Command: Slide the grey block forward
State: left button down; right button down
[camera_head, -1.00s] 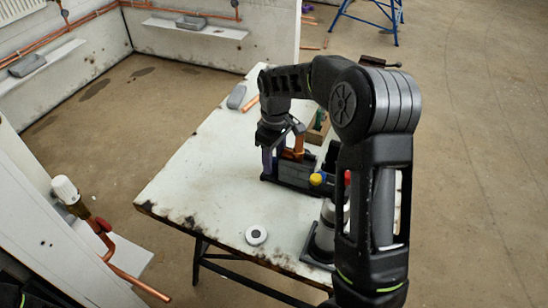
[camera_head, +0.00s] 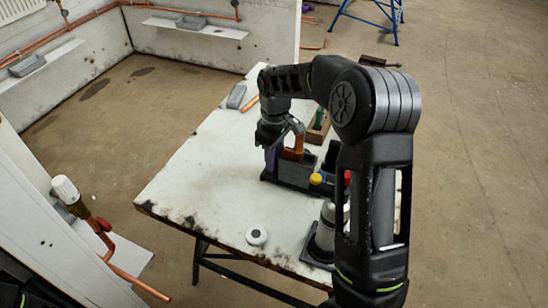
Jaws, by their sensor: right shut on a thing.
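A grey block (camera_head: 236,97) lies flat near the far left edge of the white worktable (camera_head: 190,185), apart from my gripper. My right gripper (camera_head: 281,150) points down over a dark grey caddy (camera_head: 293,174), nearer to me than the block. It appears shut on an upright copper-coloured piece (camera_head: 293,153) at the caddy; its own fingers and wrist partly hide the grip. My left gripper is not in view.
A copper pipe (camera_head: 250,104) lies beside the block. Yellow, blue and red caps show by the caddy. A white disc (camera_head: 256,236) lies near the front edge. More grey blocks sit on wall shelves (camera_head: 191,22). The table's left side is clear.

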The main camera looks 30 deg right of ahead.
aim_at(324, 176)
dwell(0.7)
jog(key=shift+s+d, duration=0.4)
jog(key=shift+s, duration=0.05)
jog(key=s+d, duration=0.2)
jog(key=s, duration=0.1)
jog(key=s+d+b, duration=0.1)
jog(key=s+d, duration=0.2)
jog(key=s, duration=0.1)
jog(key=s+d, duration=0.2)
jog(key=s, duration=0.2)
jog(key=shift+d+b, duration=0.3)
jog(key=shift+b, duration=0.05)
jog(key=c, duration=1.3)
grip_release()
jog(key=shift+o, duration=0.9)
jog(key=shift+r, duration=3.95)
